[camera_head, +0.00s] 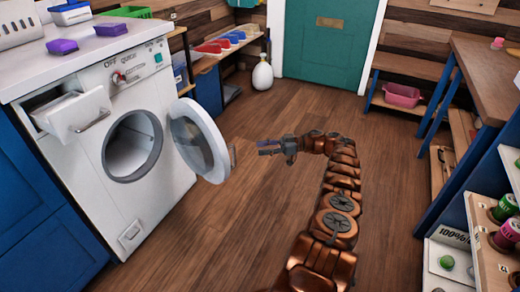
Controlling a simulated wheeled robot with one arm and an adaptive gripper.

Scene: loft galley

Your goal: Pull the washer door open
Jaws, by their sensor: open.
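The white washer (130,170) stands at the left under a pale worktop. Its round door (200,140) is swung wide open to the right, and the dark round drum opening (132,146) shows. A small handle (233,154) sits on the door's free edge. My gripper (262,148) is to the right of that handle, apart from it, with its fingers pointing left towards the door. It is open and empty. My copper-coloured arm reaches up to it from the bottom of the picture.
The washer's detergent drawer (78,112) is pulled out. Sponges (62,46) lie on the worktop. Shelves with cans (505,206) stand at the right, and a white bottle (262,74) stands on the floor at the back. The wooden floor (235,215) around my gripper is clear.

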